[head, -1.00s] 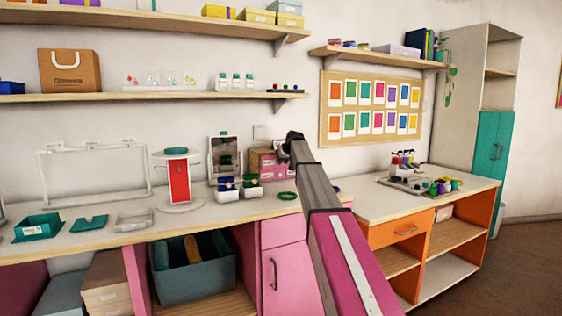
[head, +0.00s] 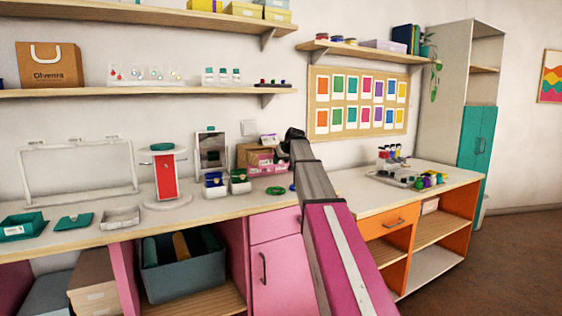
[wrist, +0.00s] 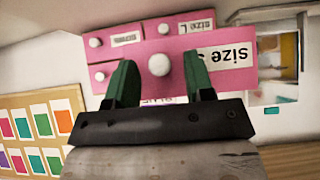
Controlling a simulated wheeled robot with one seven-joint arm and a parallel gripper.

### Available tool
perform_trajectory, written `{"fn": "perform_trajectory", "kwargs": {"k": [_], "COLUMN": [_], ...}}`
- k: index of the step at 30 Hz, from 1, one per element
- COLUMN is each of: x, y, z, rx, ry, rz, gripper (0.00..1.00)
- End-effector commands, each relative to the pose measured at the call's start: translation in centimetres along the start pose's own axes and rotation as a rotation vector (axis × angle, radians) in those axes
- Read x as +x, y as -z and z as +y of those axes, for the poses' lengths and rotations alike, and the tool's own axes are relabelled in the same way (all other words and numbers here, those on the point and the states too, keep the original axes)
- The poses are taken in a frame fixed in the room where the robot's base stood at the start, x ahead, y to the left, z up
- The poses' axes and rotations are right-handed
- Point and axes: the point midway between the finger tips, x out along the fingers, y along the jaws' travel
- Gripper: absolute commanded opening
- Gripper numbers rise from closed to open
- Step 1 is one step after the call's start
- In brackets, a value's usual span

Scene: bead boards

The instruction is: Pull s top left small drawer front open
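A small pink drawer box (head: 262,160) stands on the pink-based counter, partly hidden behind my arm in the head view. In the wrist view, its pink fronts appear upside down: a wide front (wrist: 225,68) labelled "size" with a white round knob (wrist: 159,65), and smaller fronts with white knobs, one labelled "size L" (wrist: 192,27). My gripper (wrist: 158,75) is open, its two green fingers on either side of the wide front's knob in the picture. I cannot tell whether they touch it. In the head view the fingers are hidden.
A red-fronted stand (head: 165,178) is farther left. A second counter (head: 360,200) with an orange drawer is at right. A shelf (head: 150,92) is above.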

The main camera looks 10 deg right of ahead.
Motion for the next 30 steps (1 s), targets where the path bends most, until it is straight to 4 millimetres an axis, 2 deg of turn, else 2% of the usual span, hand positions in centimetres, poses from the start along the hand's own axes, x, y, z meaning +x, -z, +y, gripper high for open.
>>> {"fn": "perform_trajectory", "kwargs": {"k": [5, 8, 21, 25, 30], "x": [-0.4, -1.4, -9.1, -10.3, -10.8], "y": [0.0, -0.1, -0.1, -0.1, 0.0], "z": [0.0, 0.0, 0.0, 0.0, 0.0], "rx": [0.000, 0.000, 0.000, 0.000, 0.000], "ry": [0.000, -0.001, 0.000, 0.000, 0.000], "rz": [0.000, 0.001, 0.002, 0.001, 0.000], "gripper": [0.48, 0.48, 0.48, 0.48, 0.48]}}
